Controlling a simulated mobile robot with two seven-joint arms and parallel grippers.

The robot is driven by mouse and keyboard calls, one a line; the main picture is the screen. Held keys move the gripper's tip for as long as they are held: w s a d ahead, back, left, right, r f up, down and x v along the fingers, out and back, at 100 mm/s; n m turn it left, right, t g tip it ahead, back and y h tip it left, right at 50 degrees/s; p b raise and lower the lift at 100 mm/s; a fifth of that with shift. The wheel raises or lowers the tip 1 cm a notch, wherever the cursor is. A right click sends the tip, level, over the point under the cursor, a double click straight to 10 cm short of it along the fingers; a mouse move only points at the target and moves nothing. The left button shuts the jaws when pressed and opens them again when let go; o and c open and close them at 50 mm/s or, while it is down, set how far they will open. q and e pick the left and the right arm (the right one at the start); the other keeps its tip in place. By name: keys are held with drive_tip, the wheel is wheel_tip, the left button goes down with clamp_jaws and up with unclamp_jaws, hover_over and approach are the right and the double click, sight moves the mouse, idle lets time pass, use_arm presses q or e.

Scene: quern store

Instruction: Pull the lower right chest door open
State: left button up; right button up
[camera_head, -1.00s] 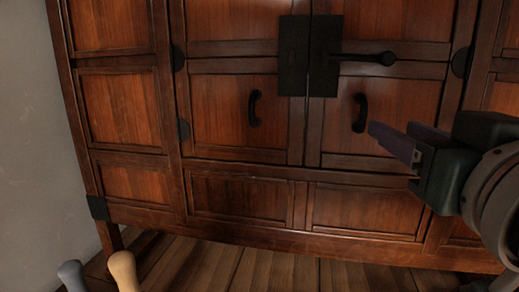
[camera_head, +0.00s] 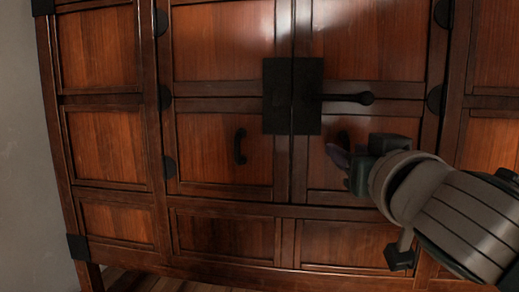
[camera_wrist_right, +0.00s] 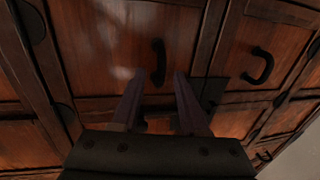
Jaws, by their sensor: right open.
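The wooden chest has two middle doors that look shut. The right door (camera_head: 325,178) carries a dark curved handle (camera_head: 343,138), partly hidden behind my right gripper (camera_head: 337,157). My right gripper is in front of this door, close to the handle. In the right wrist view, the two purple fingers (camera_wrist_right: 158,82) are apart and empty. The right door's handle (camera_wrist_right: 158,62) shows between and beyond their tips, not visibly gripped. The left door's handle (camera_wrist_right: 258,66) is farther right there. My left gripper is not in view.
A black lock plate (camera_head: 292,95) spans the seam between the doors, with a bar (camera_head: 345,98) sticking out rightward above the right handle. The left door's handle (camera_head: 239,146) is clear. A grey wall (camera_head: 22,170) stands left of the chest. Little floor (camera_head: 150,282) shows.

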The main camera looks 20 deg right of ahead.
drive_tip(key=shift+c, duration=0.2)
clamp_jaws()
idle(1.1)
